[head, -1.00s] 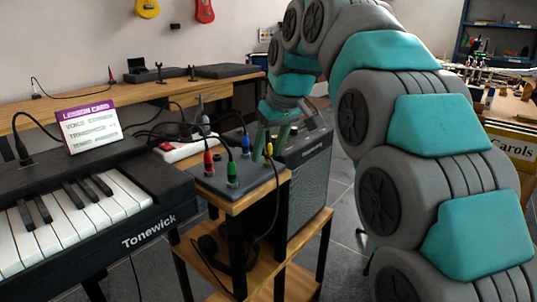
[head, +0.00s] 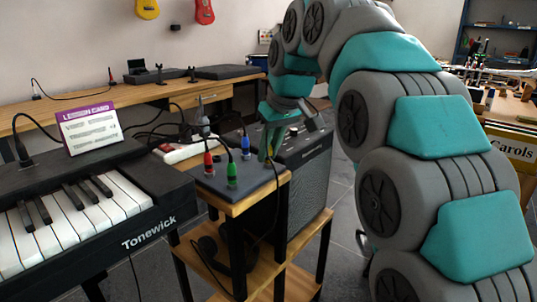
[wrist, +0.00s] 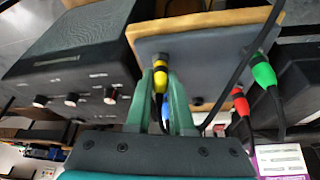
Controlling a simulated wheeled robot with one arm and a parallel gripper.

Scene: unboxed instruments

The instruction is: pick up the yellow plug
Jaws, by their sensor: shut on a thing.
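The yellow plug (wrist: 160,82) shows in the wrist view between the two green fingers of my gripper (wrist: 163,90), which is shut on it. Its far end meets a dark socket on the grey panel box (wrist: 190,45); I cannot tell whether it is still seated. In the head view my gripper (head: 270,145) is low over the right side of the grey box (head: 250,188), and its fingers hide the yellow plug. The blue plug (head: 245,143) stands just left of the fingers.
A red plug (head: 208,161) and a green plug (head: 232,173) with black cables stand on the same box. A speaker amplifier (head: 300,185) is close on the right, a keyboard (head: 90,215) on the left. A white power strip (head: 185,152) lies behind.

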